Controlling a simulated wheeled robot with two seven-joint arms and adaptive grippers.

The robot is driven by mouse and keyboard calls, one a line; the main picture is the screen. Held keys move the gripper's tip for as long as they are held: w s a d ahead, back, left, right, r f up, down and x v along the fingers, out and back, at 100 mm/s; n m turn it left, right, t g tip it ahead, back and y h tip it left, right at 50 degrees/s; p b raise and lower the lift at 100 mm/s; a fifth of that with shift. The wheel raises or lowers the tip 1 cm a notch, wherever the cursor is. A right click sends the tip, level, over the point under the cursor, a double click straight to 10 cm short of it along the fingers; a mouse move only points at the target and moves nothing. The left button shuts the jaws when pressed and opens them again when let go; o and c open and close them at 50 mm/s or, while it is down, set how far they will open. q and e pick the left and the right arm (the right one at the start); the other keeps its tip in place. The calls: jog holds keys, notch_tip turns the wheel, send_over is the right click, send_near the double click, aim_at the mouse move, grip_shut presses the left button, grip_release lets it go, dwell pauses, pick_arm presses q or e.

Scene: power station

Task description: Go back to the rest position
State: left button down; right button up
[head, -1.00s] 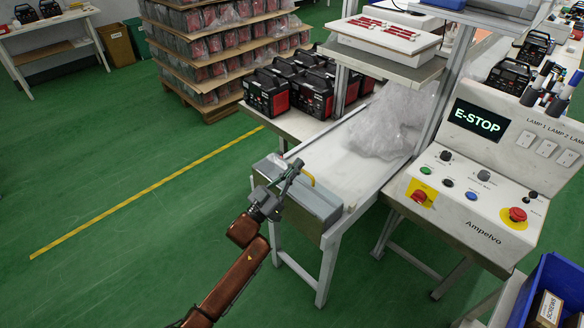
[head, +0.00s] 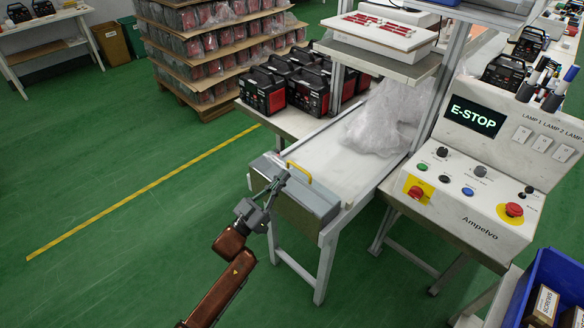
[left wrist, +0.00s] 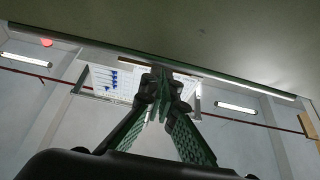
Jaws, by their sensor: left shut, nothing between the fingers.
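My left gripper (head: 277,182) is shut and empty in the head view. It is in front of the left end of a grey metal box (head: 308,203) with a yellow handle (head: 299,172), at the near end of the white bench. I cannot tell whether it touches the box. In the left wrist view the fingers (left wrist: 163,80) meet at their tips with nothing between them, pointing toward a wall and ceiling lamps. My right gripper is not in view.
A control panel (head: 475,190) reading E-STOP stands to the right. A blue bin (head: 556,272) is at the lower right. Green floor (head: 110,160) at left is open.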

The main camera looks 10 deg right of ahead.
pick_arm(q)
jog(key=v, duration=0.6)
jog(key=shift+a, duration=0.15)
